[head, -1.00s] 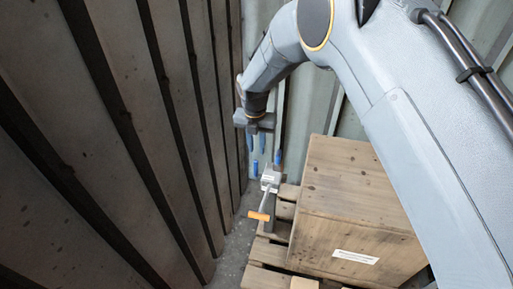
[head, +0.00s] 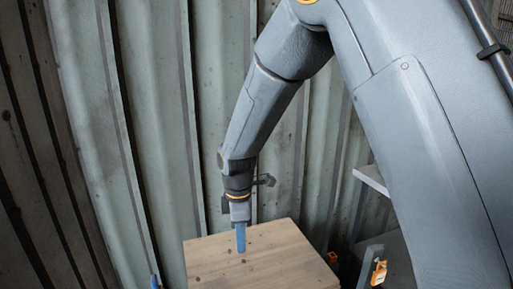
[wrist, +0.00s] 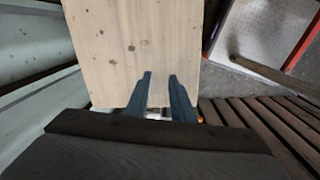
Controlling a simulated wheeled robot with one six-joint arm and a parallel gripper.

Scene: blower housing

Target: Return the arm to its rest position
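My arm reaches down from the upper right in the head view. My gripper (head: 240,250) points down with its blue fingers over the top of a wooden crate (head: 285,265). In the wrist view the two fingers of my gripper (wrist: 160,76) stand apart, with bare crate top (wrist: 110,45) showing between them. They hold nothing. Whether the fingertips touch the crate top I cannot tell.
A corrugated metal wall (head: 150,130) stands behind and to the left. An orange padlock-like item (head: 379,272) is at the lower right, near a pale shelf (head: 371,179). The wrist view shows brown slats (wrist: 275,125) and a red bar (wrist: 304,45) at right.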

